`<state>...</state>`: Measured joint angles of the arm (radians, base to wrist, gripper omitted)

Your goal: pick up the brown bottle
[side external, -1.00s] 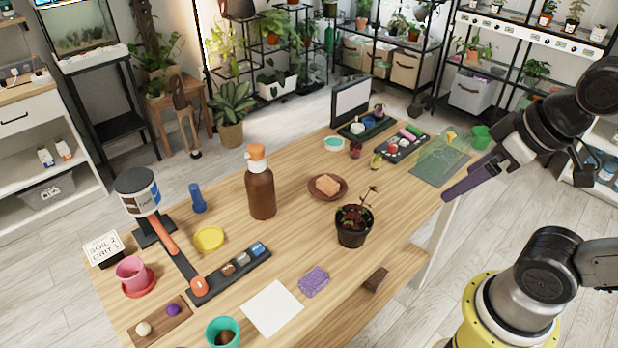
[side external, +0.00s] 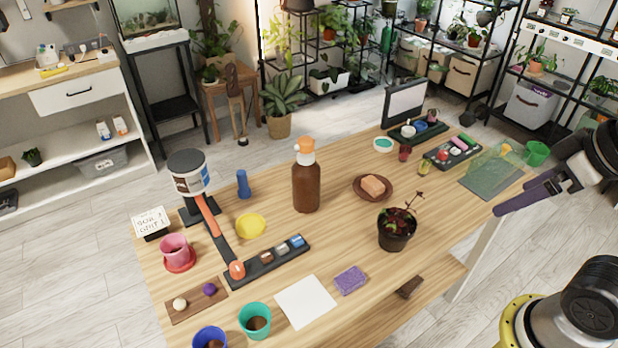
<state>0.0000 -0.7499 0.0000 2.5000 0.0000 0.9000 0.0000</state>
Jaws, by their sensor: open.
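The brown bottle (side external: 307,188) stands upright near the middle of the wooden table, with an orange and white cap on top. My gripper (side external: 515,204) is at the right, by the table's right edge, with its purple fingers pointing left and down. It is open and holds nothing. It is well apart from the bottle, with a potted plant and a saucer between them in the picture.
A dark potted plant (side external: 397,229) and a brown saucer (side external: 357,187) with an orange block stand right of the bottle. Left are a blue peg (side external: 243,184), a yellow dish (side external: 251,226) and a black stand with a jar (side external: 187,174). Bare wood surrounds the bottle's base.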

